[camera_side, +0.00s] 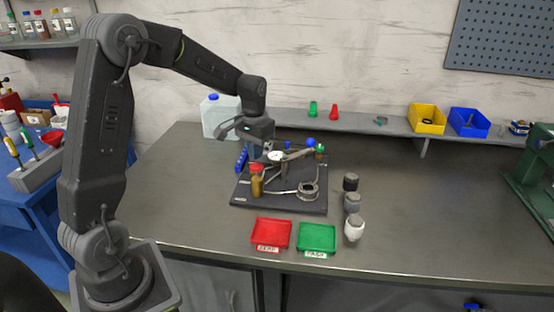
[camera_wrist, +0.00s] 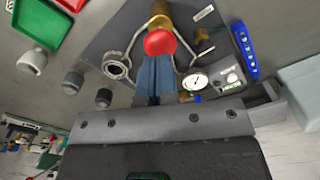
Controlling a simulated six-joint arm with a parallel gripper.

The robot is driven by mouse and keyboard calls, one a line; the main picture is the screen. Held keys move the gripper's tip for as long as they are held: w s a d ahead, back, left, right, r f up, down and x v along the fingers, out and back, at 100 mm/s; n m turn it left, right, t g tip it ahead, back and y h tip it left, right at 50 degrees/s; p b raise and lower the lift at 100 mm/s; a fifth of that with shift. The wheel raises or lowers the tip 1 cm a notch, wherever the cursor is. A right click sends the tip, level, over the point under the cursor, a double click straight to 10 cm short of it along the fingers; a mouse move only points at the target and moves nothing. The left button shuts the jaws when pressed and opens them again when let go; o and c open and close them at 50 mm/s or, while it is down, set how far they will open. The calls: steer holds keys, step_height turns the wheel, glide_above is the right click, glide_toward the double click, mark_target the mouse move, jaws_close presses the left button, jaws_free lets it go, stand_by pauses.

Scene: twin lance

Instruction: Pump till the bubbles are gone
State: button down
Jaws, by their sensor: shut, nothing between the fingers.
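A dark board (camera_side: 293,201) on the bench carries a pump rig. A red knob (camera_side: 257,168) tops a brass-coloured cylinder (camera_side: 257,186) at its front left; the knob also shows in the wrist view (camera_wrist: 160,42). A round white gauge (camera_side: 276,156) stands behind it, also in the wrist view (camera_wrist: 195,81). A metal ring (camera_side: 308,190) is at the right on thin metal arms. My gripper (camera_side: 254,158) points down above the board's back left. Its blue fingers (camera_wrist: 155,60) are shut and empty, their tips by the red knob in the wrist view; contact is unclear. No bubbles can be made out.
A red tray (camera_side: 271,234) and a green tray (camera_side: 317,238) lie in front of the board. Several small capped jars (camera_side: 352,202) stand to its right. A blue piece (camera_side: 241,160) lies along the left edge. A translucent canister (camera_side: 220,118) stands behind. The right bench is clear.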

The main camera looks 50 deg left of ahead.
mark_target(256, 164)
steer(key=shift+f, duration=0.1)
steer(key=shift+f, duration=2.3)
steer(key=shift+r, duration=2.35)
step_height(256, 164, up, 6)
steer(key=shift+f, duration=2.95)
steer(key=shift+f, duration=0.1)
steer(key=shift+f, duration=2.25)
steer(key=shift+r, duration=2.3)
